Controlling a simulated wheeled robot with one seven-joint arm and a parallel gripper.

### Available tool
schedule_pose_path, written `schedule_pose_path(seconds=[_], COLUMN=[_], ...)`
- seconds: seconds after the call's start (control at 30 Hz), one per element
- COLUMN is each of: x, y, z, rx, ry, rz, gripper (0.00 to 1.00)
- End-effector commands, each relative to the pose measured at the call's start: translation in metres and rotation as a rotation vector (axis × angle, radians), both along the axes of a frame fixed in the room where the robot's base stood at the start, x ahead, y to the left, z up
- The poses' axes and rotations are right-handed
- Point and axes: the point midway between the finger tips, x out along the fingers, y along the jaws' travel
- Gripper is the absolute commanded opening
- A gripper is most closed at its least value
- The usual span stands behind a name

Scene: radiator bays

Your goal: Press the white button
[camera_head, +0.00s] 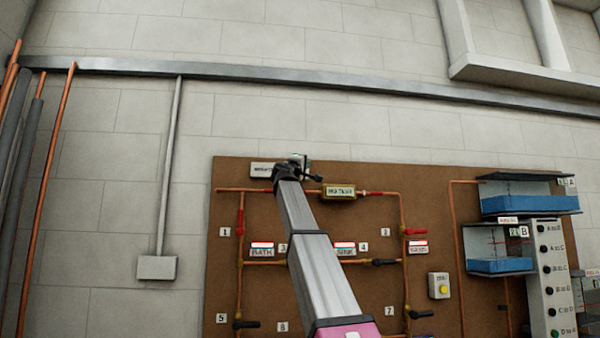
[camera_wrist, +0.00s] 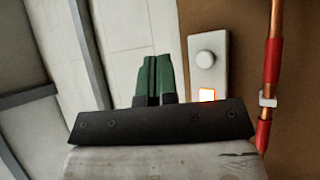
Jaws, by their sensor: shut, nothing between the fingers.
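The white button (camera_wrist: 205,59) is a round knob on a pale upright plate (camera_wrist: 221,72) in the wrist view. A small orange-lit square (camera_wrist: 207,95) sits below it on the same plate. My gripper (camera_wrist: 153,62) has green fingers closed together, with nothing between them. The fingers appear just left of the plate; I cannot tell the depth gap. In the head view my gripper (camera_head: 297,164) is at the top of the brown board (camera_head: 310,290), and the white button cannot be made out there.
Copper pipes with red and black valve handles (camera_head: 415,231) run over the board. A red-sleeved copper pipe (camera_wrist: 272,75) stands right of the plate. A yellow button (camera_head: 443,289) is lower right. Tanks with blue liquid (camera_head: 530,204) and a column of black knobs (camera_head: 547,269) are at right.

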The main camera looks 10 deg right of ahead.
Motion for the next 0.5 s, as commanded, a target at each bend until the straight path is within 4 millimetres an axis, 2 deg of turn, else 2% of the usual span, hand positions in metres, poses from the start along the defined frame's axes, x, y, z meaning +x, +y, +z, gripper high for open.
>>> schedule_pose_path(seconds=[0.27, 0.5], x=[0.008, 0.031], y=[0.000, 0.000], z=[0.000, 0.001], rx=[0.001, 0.001], ry=[0.001, 0.001], rz=[0.000, -0.001], gripper=[0.00, 0.00])
